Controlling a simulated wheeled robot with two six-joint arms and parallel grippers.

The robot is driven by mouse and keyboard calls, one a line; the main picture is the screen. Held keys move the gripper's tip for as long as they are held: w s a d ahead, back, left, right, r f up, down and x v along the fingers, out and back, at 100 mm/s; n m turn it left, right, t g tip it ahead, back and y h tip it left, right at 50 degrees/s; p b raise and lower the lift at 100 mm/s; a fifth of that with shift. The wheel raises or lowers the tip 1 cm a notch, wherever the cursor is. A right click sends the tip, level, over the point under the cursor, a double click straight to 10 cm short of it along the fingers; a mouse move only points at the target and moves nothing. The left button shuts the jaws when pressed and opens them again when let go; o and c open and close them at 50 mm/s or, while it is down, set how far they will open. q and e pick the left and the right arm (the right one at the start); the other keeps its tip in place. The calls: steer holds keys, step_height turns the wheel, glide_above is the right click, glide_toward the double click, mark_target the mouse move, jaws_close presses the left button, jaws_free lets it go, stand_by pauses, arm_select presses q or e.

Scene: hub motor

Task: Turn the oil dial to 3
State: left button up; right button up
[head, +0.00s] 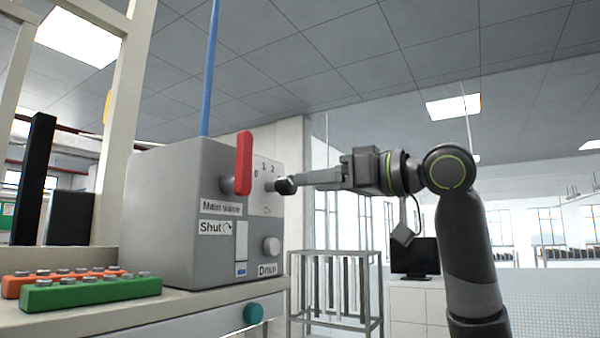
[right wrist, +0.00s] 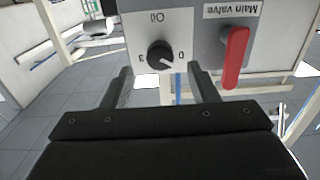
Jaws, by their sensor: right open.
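The oil dial is a round black knob (right wrist: 160,53) on the grey box's pale panel, with an upside-down "Oil" label above it in the right wrist view. A 0 is printed to its right and a 3 to its left. A pale mark on the knob points to the lower right, nearer the 0. In the head view the dial (head: 286,186) is at the tips of my right gripper (head: 297,181). My right gripper (right wrist: 157,78) is open, its two fingers spread either side of the knob and apart from it in the wrist view. My left gripper is not in view.
A red main valve handle (head: 244,163) stands upright beside the dial. The grey box (head: 165,220) also carries a Drain knob (head: 271,246) and a Shut label. Green (head: 90,293) and orange (head: 40,282) blocks lie on the bench to the left. A metal rack (head: 335,290) stands behind.

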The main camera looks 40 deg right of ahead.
mark_target(284, 185)
steer(key=p+x, duration=0.1)
steer(key=x, duration=0.3)
steer(key=shift+w, duration=0.1)
steer(key=shift+c, duration=0.4)
steer(key=c, duration=0.9)
